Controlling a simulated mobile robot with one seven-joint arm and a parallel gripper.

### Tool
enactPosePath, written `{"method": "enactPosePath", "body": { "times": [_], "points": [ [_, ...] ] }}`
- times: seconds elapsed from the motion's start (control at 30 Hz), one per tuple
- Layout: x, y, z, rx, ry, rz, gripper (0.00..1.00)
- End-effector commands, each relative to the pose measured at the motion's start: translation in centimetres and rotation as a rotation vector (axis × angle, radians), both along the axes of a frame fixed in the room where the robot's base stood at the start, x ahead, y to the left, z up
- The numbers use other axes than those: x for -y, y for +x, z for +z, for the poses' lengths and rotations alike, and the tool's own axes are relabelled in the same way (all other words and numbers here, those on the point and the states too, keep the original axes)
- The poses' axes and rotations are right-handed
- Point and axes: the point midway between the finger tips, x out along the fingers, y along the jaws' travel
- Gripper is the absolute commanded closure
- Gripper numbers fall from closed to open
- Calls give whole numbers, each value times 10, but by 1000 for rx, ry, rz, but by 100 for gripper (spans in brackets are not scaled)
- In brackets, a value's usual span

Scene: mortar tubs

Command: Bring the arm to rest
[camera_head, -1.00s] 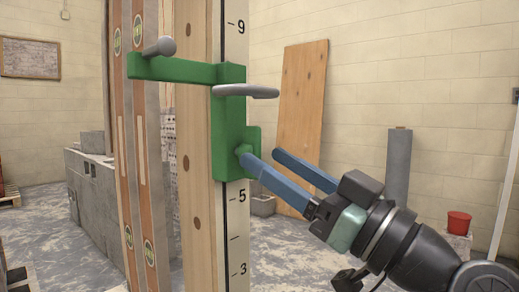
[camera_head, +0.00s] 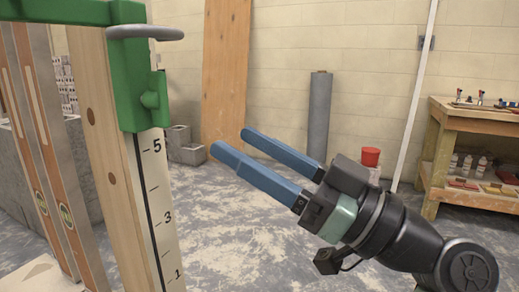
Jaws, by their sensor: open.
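My gripper (camera_head: 228,144) is in the middle of the head view, with two long blue fingers spread apart and nothing between them. It points up and to the left. A wooden post (camera_head: 112,160) with a numbered scale stands at the left. A green bracket (camera_head: 130,75) with a grey hook-like bar (camera_head: 145,32) and a green knob (camera_head: 150,100) is fixed on the post. A visible gap separates the fingertips from the knob and the post.
Orange-and-grey levels (camera_head: 50,175) lean left of the post. A wooden board (camera_head: 226,70), a grey roll (camera_head: 319,115) and a red bucket (camera_head: 370,157) are behind. A workbench (camera_head: 470,118) stands at the right. The floor around the gripper looks clear.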

Motion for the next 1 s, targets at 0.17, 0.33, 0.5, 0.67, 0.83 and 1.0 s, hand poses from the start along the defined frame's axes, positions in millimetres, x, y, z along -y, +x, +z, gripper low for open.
{"method": "enactPosePath", "body": {
  "times": [0.17,0.33,0.5,0.67,0.83,1.0],
  "points": [
    [-16,22,0,-62,-52,-178,38],
    [-17,40,13,-75,-66,-464,38],
    [-2,31,46,2,-8,-741,38],
    [16,-4,88,137,93,-955,38],
    [32,-60,129,307,219,-1119,38],
    [39,-85,183,377,270,-1177,38]
  ]
}}
